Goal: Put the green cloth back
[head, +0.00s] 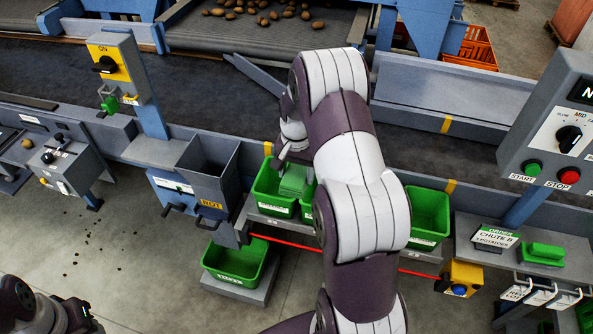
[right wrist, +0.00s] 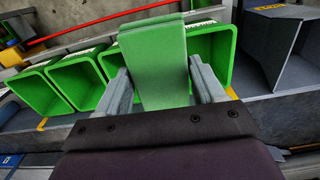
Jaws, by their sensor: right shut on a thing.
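The green cloth (head: 293,180) is a flat, pale green folded piece. My right gripper (head: 288,162) is shut on it and holds it over the green bin (head: 272,207) left of my arm. In the right wrist view the cloth (right wrist: 157,62) sticks out between the two grey fingers (right wrist: 162,88), with green bins behind it. I cannot tell whether its lower end touches the bin. Part of my left arm (head: 68,316) shows at the bottom left; the state of its gripper cannot be made out.
A green bin (head: 428,216) stands right of my arm and another (head: 236,265) stands low in front. A grey ROT chute (head: 209,172) is left of the cloth. At right, a grey shelf (head: 490,258) bears a green block (head: 545,253) beneath the START/STOP panel (head: 553,142).

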